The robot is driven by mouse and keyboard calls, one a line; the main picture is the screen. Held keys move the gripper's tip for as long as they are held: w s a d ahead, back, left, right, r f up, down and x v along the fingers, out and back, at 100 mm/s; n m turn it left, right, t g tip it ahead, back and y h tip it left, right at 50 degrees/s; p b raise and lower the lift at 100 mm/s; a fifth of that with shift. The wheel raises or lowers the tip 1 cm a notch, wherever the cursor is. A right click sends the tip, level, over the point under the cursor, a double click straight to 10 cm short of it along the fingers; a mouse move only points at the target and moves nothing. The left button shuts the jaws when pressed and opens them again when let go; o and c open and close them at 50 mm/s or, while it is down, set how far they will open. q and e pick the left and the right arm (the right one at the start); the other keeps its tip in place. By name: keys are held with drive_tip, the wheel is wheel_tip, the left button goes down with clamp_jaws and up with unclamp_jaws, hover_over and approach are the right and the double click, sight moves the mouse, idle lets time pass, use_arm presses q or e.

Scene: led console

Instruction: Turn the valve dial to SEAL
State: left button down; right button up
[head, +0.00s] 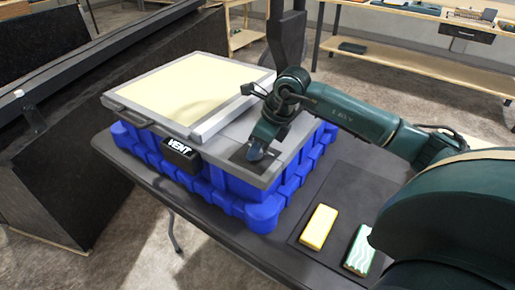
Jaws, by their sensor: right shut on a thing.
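The console (225,128) is a grey panel with a large pale yellow screen (190,85), resting on a blue crate-like base (250,212). A small black display (180,155) on its front edge reads VENT in white. My right gripper (257,152) points down at the dark square plate (238,157) at the console's front right corner. It is shut on the valve dial there, which the fingers mostly hide. The dial's pointer and any SEAL mark cannot be made out. My left gripper is not in view.
The dark table (150,178) ends close to the console's front. Wooden workbenches stand behind.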

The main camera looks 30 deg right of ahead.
drive_tip(key=m+h+b, duration=0.1)
drive_tip(key=m, duration=0.2)
drive_tip(key=shift+a+f+m+t+b, duration=0.1)
drive_tip(key=shift+m+t+b, duration=0.2)
drive_tip(key=shift+b, duration=0.1)
drive_tip(key=m+h+b, duration=0.1)
drive_tip(key=m, duration=0.2)
drive_tip(key=shift+a+m+h+b, duration=0.1)
drive_tip(key=shift+m+h+b, duration=0.2)
drive_tip(key=shift+h, duration=0.1)
drive_tip(key=shift+m+h+b, duration=0.3)
drive_tip(key=shift+m, duration=0.5)
drive_tip(key=shift+a+m+h+b, duration=0.1)
drive_tip(key=shift+m+h+b, duration=0.3)
drive_tip(key=shift+m, duration=0.6)
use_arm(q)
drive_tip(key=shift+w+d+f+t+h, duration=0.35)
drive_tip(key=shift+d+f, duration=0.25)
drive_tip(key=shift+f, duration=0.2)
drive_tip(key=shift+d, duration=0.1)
use_arm(e)
drive_tip(key=shift+m, duration=0.3)
drive_tip(key=o, duration=1)
